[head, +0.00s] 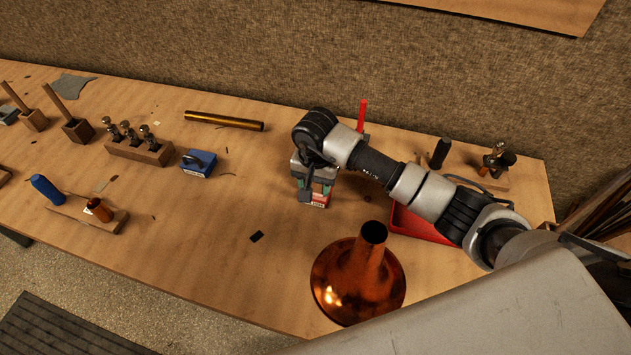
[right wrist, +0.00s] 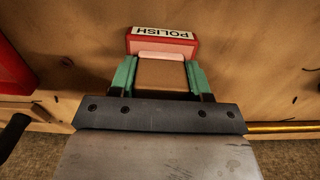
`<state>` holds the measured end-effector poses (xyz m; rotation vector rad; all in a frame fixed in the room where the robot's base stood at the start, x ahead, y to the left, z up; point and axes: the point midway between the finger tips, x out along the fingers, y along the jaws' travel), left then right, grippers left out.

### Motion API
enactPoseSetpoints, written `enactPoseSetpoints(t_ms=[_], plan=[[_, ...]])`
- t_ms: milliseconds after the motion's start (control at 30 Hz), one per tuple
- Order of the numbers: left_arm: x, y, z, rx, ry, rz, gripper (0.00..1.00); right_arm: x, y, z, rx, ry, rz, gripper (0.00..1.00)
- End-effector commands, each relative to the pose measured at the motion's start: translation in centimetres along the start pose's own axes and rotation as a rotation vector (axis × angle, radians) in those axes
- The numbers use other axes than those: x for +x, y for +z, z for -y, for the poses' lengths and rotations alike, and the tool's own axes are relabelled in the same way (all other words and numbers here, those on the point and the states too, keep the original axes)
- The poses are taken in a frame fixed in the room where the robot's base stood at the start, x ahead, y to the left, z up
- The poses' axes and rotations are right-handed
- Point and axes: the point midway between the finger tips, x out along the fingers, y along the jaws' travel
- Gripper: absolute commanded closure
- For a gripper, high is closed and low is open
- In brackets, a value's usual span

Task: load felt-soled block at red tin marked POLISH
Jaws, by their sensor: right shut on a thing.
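The red tin marked POLISH (right wrist: 162,40) is in the right wrist view, just beyond my fingertips, with a pale pink surface showing beside its label. In the head view the tin (head: 320,200) is partly hidden under my right gripper (head: 314,188). In the right wrist view my right gripper (right wrist: 161,78) is shut with its green fingers on either side of a brown block (right wrist: 162,76). The block's far edge meets the pink surface in the picture; I cannot tell if they touch. My left gripper is not in view.
A copper horn bell (head: 357,280) stands at the front edge. A red tray (head: 420,226) is partly hidden behind my right arm. A blue block with a black handle (head: 198,163), a brass tube (head: 224,121) and a wooden rack (head: 138,150) lie left. The bench centre is mostly clear.

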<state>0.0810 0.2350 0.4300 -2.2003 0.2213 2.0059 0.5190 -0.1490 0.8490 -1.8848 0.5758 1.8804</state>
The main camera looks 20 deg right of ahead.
Motion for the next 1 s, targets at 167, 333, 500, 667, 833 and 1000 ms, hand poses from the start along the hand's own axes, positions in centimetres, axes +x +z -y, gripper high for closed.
enactPoseSetpoints(t_ms=[167,333,500,667,833,1000], plan=[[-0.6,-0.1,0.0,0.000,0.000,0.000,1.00,-0.7,0.1,-0.1,-0.001,0.005,0.002,0.71],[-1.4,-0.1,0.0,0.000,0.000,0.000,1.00,-2.2,0.1,-0.1,0.000,0.003,0.001,0.71],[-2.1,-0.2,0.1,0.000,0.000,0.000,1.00,-3.6,0.0,0.0,-0.001,0.002,0.001,0.71],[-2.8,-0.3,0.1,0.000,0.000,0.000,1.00,-4.9,0.0,-0.1,0.000,0.002,0.000,0.71],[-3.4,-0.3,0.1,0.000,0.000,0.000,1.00,-6.2,0.0,0.0,-0.001,0.001,0.000,0.71],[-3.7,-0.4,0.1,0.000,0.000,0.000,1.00,-6.9,0.0,0.0,0.001,0.002,0.002,0.71]])
